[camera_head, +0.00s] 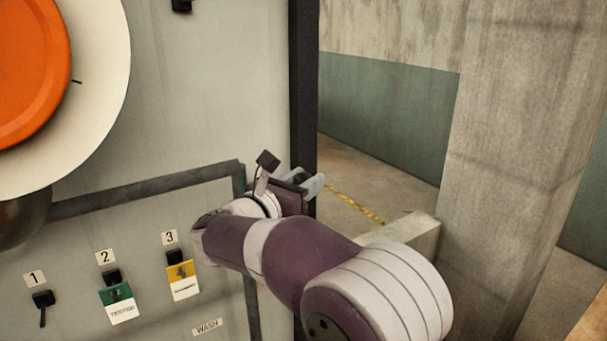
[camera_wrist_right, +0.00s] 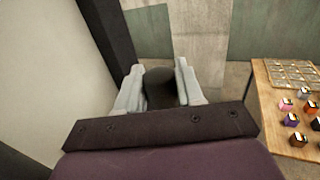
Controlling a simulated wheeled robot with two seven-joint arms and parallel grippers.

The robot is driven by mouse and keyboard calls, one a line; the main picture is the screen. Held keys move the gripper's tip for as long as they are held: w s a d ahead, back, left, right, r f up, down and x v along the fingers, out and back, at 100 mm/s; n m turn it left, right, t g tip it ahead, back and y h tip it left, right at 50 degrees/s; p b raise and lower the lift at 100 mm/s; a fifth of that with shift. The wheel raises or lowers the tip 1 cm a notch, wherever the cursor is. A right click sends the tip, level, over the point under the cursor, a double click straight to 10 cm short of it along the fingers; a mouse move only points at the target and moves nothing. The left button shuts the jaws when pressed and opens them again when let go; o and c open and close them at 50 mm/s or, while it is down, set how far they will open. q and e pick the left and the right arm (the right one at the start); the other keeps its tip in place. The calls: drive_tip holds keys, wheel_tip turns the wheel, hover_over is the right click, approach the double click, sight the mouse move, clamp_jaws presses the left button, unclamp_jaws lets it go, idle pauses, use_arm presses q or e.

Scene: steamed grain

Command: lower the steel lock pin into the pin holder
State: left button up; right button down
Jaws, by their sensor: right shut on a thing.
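My right gripper (camera_head: 310,185) is beside the right edge of the grey panel, near a dark upright post. In the right wrist view, its pale fingers (camera_wrist_right: 160,88) stand on either side of a dark rounded thing (camera_wrist_right: 160,80), and the gripper is shut on it. I take this for the steel lock pin, seen end-on; its lower part is hidden. I cannot make out the pin holder in either view. My left gripper is not in view.
The grey panel (camera_head: 215,110) carries an orange disc (camera_head: 30,65), a green tag (camera_head: 117,297) and a yellow tag (camera_head: 182,275). A dark post (camera_head: 303,80) edges it. A concrete pillar (camera_head: 500,130) stands right. A wooden table (camera_wrist_right: 265,125) holds several small coloured things.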

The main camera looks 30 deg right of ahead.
drive_tip(key=shift+f+b, duration=4)
drive_tip(key=shift+f, duration=3.1)
drive_tip(key=c, duration=0.6)
unclamp_jaws()
drive_tip(key=shift+c, duration=0.2)
